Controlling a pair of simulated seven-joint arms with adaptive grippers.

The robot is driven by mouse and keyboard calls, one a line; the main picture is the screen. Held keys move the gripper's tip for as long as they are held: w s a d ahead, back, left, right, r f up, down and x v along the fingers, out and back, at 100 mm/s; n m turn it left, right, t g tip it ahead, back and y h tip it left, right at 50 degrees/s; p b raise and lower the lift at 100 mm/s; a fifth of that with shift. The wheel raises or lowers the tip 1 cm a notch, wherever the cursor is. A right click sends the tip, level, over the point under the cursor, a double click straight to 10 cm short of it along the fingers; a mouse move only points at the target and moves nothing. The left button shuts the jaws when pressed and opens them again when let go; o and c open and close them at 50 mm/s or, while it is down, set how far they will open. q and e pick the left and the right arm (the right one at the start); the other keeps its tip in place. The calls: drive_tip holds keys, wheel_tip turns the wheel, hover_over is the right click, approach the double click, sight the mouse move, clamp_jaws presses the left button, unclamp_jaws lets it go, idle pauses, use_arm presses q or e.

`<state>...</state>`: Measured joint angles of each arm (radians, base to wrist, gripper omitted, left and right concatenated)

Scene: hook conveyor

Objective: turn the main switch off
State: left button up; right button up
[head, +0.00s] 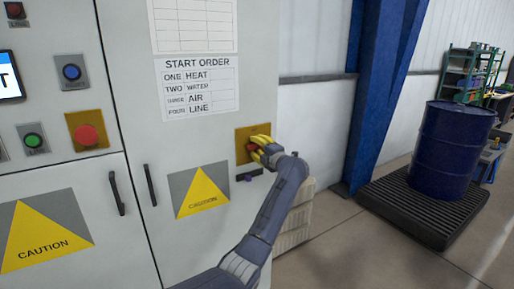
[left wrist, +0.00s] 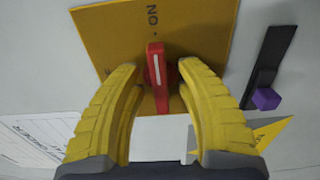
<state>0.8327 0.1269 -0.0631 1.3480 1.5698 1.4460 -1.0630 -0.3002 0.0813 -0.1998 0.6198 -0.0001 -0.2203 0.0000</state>
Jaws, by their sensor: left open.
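The main switch is a red handle (left wrist: 157,75) with a white stripe, on a yellow plate (left wrist: 110,30). In the left wrist view the handle's striped end points towards the letters "ON" on the plate. The yellow plate (head: 243,136) also shows on the right cabinet door in the head view, where my fingers partly hide the handle. My left gripper (head: 260,149) is at the switch. In the left wrist view the open yellow fingers (left wrist: 160,100) stand on either side of the handle, with gaps between. My right gripper is not in view.
Below the switch is a black slot (left wrist: 270,65) with a purple knob (left wrist: 265,99). A start-order sheet (head: 198,88) and a caution sign (head: 202,191) are on the same door. A red button (head: 87,135) is further left. A blue drum (head: 450,150) stands on a black pallet at right.

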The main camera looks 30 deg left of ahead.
use_arm(q)
clamp_jaws()
drive_tip(key=shift+n, duration=0.4)
drive_tip(key=n, duration=1.2)
drive_tip(key=shift+n, duration=2.7)
drive_tip(key=shift+r, duration=0.1)
